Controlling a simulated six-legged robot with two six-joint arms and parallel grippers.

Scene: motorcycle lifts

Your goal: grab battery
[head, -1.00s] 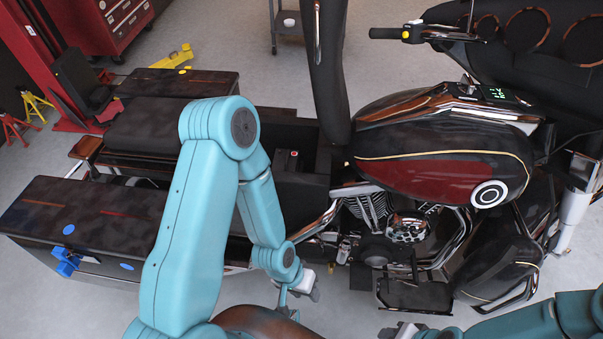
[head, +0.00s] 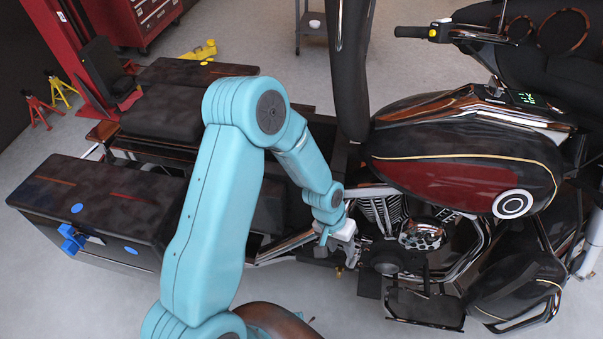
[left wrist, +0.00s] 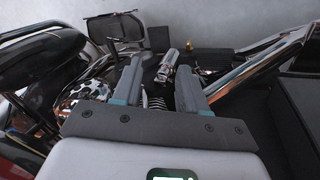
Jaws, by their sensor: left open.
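No battery is clearly in sight now. In the head view my left arm covers the open bay under the raised seat (head: 350,70), where a small red-marked part showed earlier. My left gripper (head: 338,238) is beside the engine (head: 385,212), low on the near side of the motorcycle (head: 465,160). In the left wrist view its two fingers (left wrist: 158,78) are apart with nothing between them, above engine and chrome parts. A dark block (left wrist: 303,95) lies right of the fingers; I cannot tell what it is. My right gripper is out of view.
A black saddlebag (head: 105,200) with a blue latch (head: 72,238) sticks out at the left. A chrome exhaust pipe (left wrist: 255,65) runs close to the right finger. A footboard (head: 425,305) juts out below the engine. The grey floor in front is clear.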

